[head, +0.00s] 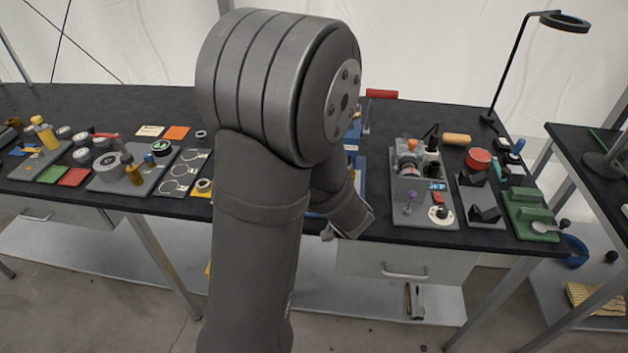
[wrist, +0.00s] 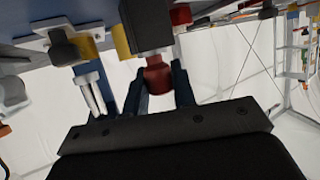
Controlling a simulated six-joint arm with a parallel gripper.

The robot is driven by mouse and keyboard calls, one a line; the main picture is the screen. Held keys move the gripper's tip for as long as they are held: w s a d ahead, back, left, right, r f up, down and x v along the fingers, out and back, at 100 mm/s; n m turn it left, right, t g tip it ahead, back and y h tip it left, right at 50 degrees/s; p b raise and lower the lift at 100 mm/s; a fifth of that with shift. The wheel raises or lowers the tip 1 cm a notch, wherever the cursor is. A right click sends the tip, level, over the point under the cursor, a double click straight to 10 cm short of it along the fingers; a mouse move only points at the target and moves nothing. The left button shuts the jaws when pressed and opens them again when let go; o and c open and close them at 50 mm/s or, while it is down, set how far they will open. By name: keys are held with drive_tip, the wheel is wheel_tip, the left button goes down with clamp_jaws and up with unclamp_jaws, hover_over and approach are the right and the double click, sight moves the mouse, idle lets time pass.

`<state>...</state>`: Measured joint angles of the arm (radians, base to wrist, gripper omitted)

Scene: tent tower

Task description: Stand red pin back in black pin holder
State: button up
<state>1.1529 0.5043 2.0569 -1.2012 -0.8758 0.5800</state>
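In the wrist view a red, round-ended piece (wrist: 158,79), which looks like the red pin, points toward the camera from under a dark block (wrist: 146,30). My gripper (wrist: 160,76) has one dark finger on each side of this red piece, very close to it. I cannot tell whether the fingers press on it. I cannot tell whether the dark block is the black pin holder. In the head view my arm covers the middle of the bench, and the fingers and red piece are not clearly visible.
In the wrist view a silver post (wrist: 95,96) stands left of the fingers, and yellow (wrist: 122,40) and red (wrist: 181,15) parts are close by. In the head view a grey tray (head: 424,215) with several parts lies right of my arm, and a grey board (head: 183,178) lies left.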

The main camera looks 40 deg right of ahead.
drive_tip(key=o, duration=0.5)
drive_tip(key=v, duration=1.7)
drive_tip(key=shift+s+a, duration=0.15)
drive_tip(key=x, duration=1.7)
drive_tip(key=shift+w, duration=0.2)
drive_tip(key=shift+s, duration=0.15)
